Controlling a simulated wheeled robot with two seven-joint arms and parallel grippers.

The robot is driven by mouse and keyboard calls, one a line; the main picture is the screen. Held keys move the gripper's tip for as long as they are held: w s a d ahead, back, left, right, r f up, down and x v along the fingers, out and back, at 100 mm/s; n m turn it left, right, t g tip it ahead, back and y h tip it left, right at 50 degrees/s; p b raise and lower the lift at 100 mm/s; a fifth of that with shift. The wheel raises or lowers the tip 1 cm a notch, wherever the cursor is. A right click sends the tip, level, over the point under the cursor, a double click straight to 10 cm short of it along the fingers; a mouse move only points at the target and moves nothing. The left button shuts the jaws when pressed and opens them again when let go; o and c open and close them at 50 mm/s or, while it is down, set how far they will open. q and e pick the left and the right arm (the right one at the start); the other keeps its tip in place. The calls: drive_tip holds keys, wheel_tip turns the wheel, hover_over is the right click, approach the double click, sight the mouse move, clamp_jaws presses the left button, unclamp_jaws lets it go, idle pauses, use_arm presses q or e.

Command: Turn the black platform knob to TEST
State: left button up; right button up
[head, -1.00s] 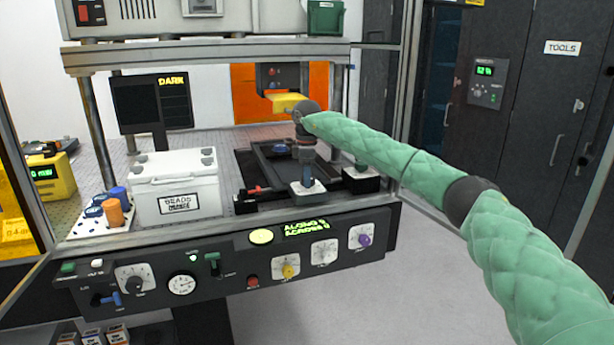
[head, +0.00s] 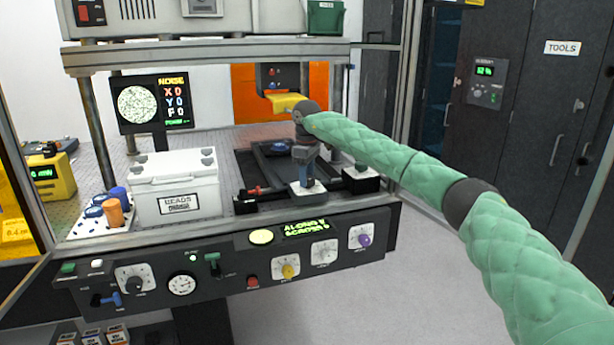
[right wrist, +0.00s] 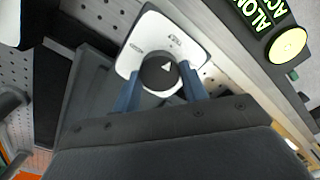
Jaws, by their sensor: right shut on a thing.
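The black platform knob (right wrist: 158,75) stands on a white label plate (right wrist: 143,32) in the right wrist view. A white triangle on its top points up toward the right-hand of two small labels on the plate, which are too blurred to read surely. My right gripper (right wrist: 161,82) has its two blue fingers on either side of the knob, shut on it. In the head view my right gripper (head: 306,180) points down onto the white plate (head: 313,193) at the front of the platform and hides the knob. My left gripper is out of view.
A monitor (head: 153,104) shows a speckled disc and the word NOISE. A white box (head: 175,185) stands left of the black platform frame (head: 245,203). A control panel (head: 215,268) with knobs and switches runs below the bench edge. An orange-yellow part (head: 284,102) hangs above the platform.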

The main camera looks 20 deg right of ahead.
drive_tip(key=shift+r, duration=0.15)
drive_tip(key=o, duration=1)
drive_tip(key=shift+r, duration=0.4)
wheel_tip(320, 180, up, 6)
drive_tip(key=shift+f+b, duration=0.15)
drive_tip(key=shift+b, duration=0.4)
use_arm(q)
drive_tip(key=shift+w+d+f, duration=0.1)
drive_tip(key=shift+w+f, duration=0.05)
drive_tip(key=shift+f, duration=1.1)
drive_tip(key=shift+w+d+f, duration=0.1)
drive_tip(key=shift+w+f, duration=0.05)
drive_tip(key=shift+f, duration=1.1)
use_arm(e)
drive_tip(key=shift+r, duration=0.55)
